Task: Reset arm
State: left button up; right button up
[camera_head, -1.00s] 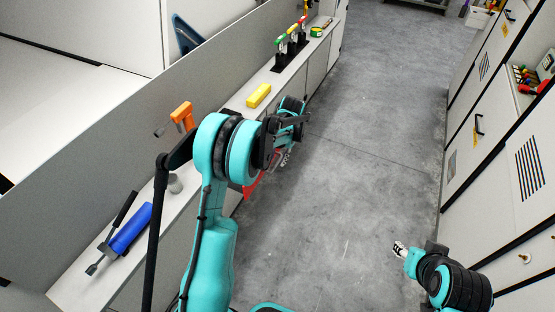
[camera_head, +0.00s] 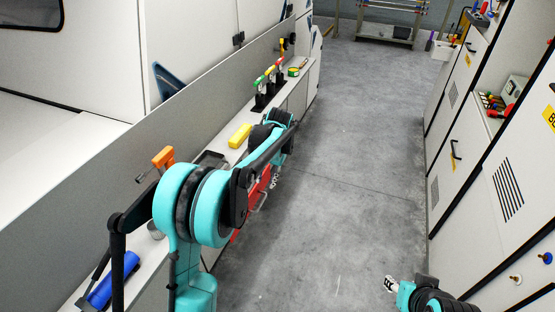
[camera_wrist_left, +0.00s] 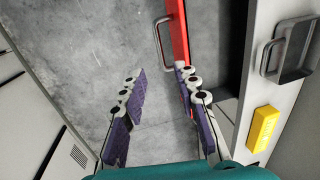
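My left arm comes in from the lower left in the head view and reaches over the counter edge. Its gripper (camera_head: 274,182) is small there, above the aisle beside a red panel (camera_head: 254,196). In the left wrist view the gripper (camera_wrist_left: 162,88) is open, with its purple-padded fingers apart and only grey floor between them. The red panel (camera_wrist_left: 178,32) with a metal handle shows close to the right finger; I cannot tell whether they touch. My right gripper (camera_head: 390,284) is at the lower right of the head view, and its opening is too small to judge.
The counter holds a yellow block (camera_head: 239,135), an orange-handled tool (camera_head: 163,157), a blue cylindrical tool (camera_head: 113,279) and a rack of coloured-handled tools (camera_head: 270,86). White cabinets (camera_head: 470,180) line the right. The grey aisle floor (camera_head: 350,150) between is clear.

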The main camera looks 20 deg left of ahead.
pick_arm(q)
jog(key=s+d+r+t, duration=0.35)
jog(key=s+r, duration=0.45)
jog(key=s, duration=0.5)
jog(key=s+d+f+t+h, duration=0.1)
jog(key=s, duration=0.6)
jog(key=s+d+f+t+h, duration=0.1)
jog(key=s+d+t, duration=0.1)
jog(key=s, duration=0.5)
jog(key=shift+s+d+f+n, duration=0.15)
jog(key=shift+s+f+n, duration=0.15)
jog(key=shift+f+n, duration=0.1)
